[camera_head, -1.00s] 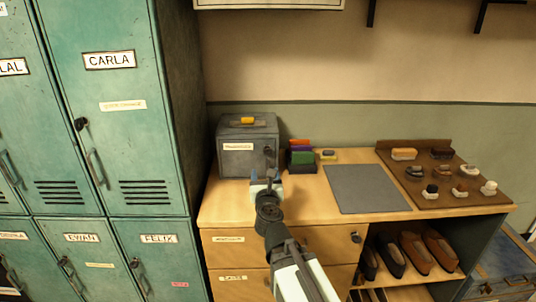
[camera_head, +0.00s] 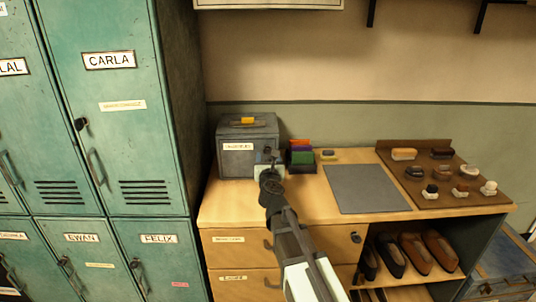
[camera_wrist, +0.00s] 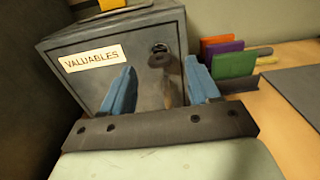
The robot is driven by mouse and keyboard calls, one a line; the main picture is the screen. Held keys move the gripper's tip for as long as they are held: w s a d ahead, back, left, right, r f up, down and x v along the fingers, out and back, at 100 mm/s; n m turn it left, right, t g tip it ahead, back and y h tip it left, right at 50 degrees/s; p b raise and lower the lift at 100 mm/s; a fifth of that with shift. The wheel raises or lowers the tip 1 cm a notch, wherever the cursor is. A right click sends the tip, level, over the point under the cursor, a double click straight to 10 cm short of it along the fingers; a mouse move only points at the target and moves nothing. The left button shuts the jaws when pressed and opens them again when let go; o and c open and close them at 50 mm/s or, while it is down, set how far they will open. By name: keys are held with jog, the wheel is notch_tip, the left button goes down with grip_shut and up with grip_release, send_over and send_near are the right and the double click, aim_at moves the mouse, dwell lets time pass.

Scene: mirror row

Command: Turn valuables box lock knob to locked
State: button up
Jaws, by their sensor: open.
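The grey valuables box (camera_head: 232,161) stands on the wooden cabinet top, at its left end near the wall. In the wrist view its front (camera_wrist: 92,82) carries a "VALUABLES" label (camera_wrist: 92,58). A dark lock knob (camera_wrist: 159,60) sits right of the label near the box's right edge, with a small round fitting just above it. My gripper (camera_wrist: 160,88) is open, its two blue fingers either side of and below the knob, with nothing between them that I see held. Whether the fingers touch the box cannot be told. In the head view my wrist (camera_head: 270,182) partly hides the box's lower right.
Several coloured upright pieces (camera_head: 301,157) stand just right of the box. A grey mat (camera_head: 366,188) and a brown board (camera_head: 440,183) with brushes and small items lie further right. Teal lockers (camera_head: 125,110) rise close on the left.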

aim_at(268, 153)
jog(key=shift+w, duration=2)
jog(key=c, duration=1)
